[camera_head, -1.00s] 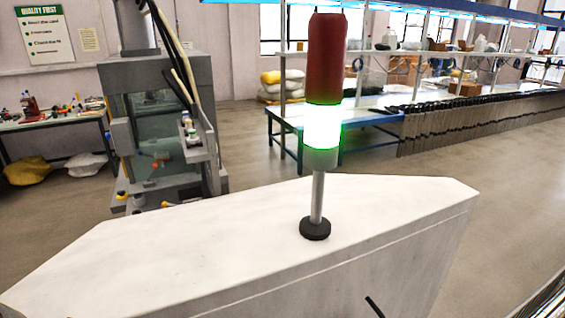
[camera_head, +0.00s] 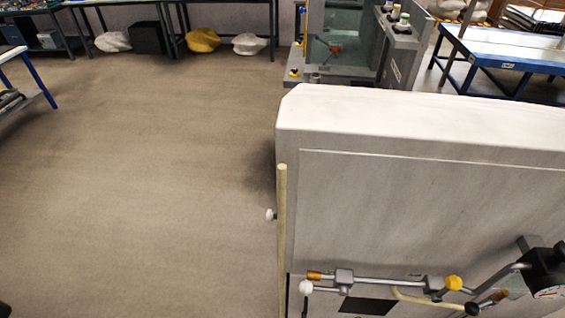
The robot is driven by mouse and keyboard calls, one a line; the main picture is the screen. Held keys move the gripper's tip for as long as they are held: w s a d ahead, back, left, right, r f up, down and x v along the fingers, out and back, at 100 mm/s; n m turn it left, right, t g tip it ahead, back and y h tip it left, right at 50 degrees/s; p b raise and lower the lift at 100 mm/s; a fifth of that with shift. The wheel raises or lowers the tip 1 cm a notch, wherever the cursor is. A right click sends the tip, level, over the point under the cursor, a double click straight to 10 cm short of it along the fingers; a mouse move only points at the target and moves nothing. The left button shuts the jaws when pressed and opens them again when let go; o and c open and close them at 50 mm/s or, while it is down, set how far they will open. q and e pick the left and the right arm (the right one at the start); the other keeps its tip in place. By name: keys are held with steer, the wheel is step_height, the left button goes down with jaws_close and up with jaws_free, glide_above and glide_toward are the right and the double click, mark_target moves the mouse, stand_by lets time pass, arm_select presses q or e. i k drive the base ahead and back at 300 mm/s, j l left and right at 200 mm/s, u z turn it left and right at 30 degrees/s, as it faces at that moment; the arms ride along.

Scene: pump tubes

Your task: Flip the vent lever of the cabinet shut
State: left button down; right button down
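The light grey cabinet (camera_head: 400,205) fills the right side of the head view. Along its lower front runs a metal pipe (camera_head: 385,283) with an orange end and a yellow knob (camera_head: 453,283). A white ball (camera_head: 305,287) sits at the pipe's left end. A small white knob (camera_head: 270,215) sticks out at the cabinet's left edge, beside a pale yellow upright tube (camera_head: 281,240). I cannot tell which of these is the vent lever, or its position. A dark round gauge (camera_head: 547,272) is at the lower right. Neither gripper can be seen.
Open floor (camera_head: 140,190) lies left of the cabinet. A grey machine (camera_head: 365,45) stands behind it, with a blue-framed table (camera_head: 510,55) at the upper right. A bench with sacks beneath is at the back, and a table edge (camera_head: 25,60) at the left.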

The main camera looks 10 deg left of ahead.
mark_target(306, 287)
steer(key=l+u, duration=0.5)
steer(key=k+j+z, duration=0.15)
steer(key=j+z, duration=0.15)
steer(key=k+j+z, duration=0.25)
steer(key=z, duration=0.95)
